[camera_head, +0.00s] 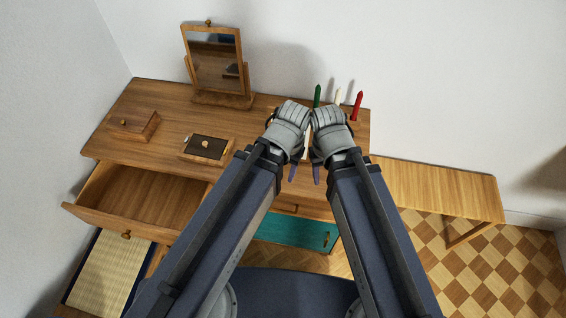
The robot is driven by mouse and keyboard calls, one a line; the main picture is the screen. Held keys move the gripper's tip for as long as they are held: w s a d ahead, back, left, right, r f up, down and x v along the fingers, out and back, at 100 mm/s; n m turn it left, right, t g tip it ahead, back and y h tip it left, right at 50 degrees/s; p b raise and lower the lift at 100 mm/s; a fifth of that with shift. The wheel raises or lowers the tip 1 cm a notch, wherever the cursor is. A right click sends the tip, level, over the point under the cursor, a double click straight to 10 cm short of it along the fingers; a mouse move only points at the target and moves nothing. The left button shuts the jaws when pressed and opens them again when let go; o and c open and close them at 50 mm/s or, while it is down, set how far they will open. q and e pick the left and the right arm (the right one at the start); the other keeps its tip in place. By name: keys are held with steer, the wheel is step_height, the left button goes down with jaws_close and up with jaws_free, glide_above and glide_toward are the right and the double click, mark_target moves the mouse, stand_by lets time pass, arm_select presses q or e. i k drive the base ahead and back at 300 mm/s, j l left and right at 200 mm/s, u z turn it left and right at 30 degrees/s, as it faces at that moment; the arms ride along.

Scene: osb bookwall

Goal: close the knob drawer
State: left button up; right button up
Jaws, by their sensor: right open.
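The knob drawer (140,196) is at the left of the wooden dresser (165,112), pulled well out. Its inside looks empty. A round knob (127,236) sits on its front panel. My left gripper (293,172) and right gripper (316,175) are side by side near the dresser's front edge, to the right of the drawer and apart from it. The right gripper is open, with nothing seen in it. Only a small part of the left gripper's fingers shows, so its opening is unclear. My left arm hides the dresser front right of the drawer.
On the dresser stand a mirror (215,65), a wooden box (133,124), a dark-topped box (207,147) and green, white and red candle-like sticks (357,105). A teal panel with a handle (292,232) is below. A woven-topped piece (105,272) lies under the drawer. A low bench (440,188) stands right.

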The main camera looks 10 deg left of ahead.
mark_target(150, 205)
steer(key=j+u, duration=0.1)
steer(key=u, duration=2.15)
